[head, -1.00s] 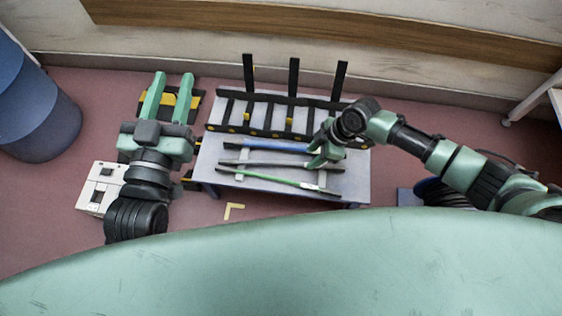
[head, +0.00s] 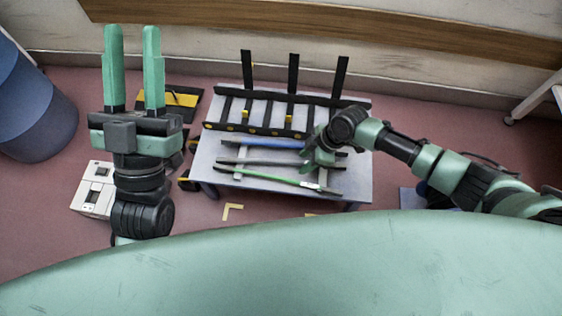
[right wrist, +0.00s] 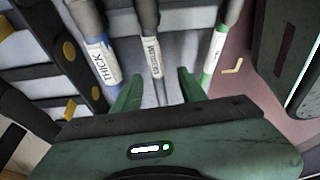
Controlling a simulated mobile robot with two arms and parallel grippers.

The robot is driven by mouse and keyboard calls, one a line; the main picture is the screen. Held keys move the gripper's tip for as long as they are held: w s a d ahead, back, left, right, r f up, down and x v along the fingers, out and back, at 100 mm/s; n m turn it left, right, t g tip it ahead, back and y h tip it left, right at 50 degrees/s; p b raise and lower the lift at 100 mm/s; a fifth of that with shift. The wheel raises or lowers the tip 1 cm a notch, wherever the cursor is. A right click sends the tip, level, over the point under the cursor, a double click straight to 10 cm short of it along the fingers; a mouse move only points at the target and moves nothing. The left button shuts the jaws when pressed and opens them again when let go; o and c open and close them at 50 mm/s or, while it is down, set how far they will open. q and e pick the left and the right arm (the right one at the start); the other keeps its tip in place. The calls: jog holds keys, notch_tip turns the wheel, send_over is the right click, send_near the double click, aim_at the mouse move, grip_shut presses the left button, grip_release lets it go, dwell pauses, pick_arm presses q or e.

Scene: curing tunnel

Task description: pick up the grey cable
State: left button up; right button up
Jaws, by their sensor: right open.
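The grey cable (head: 252,162) lies across the table between a blue cable (head: 272,144) and a green cable (head: 265,179). My right gripper (head: 318,163) is low over its right part. In the right wrist view the grey cable (right wrist: 147,20), with a white label, lies ahead between the two open fingers of my right gripper (right wrist: 158,78). I cannot tell how far above the cable the fingers are. My left gripper (head: 132,32) is open and empty, left of the table and away from the cables.
The table (head: 357,187) carries a black rack (head: 262,131) with uprights along its back. A white box (head: 93,190) and a black and yellow item (head: 180,99) are on the floor at left. A blue drum (head: 38,115) stands at far left.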

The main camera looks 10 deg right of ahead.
grip_shut()
jog(key=shift+r, duration=0.15)
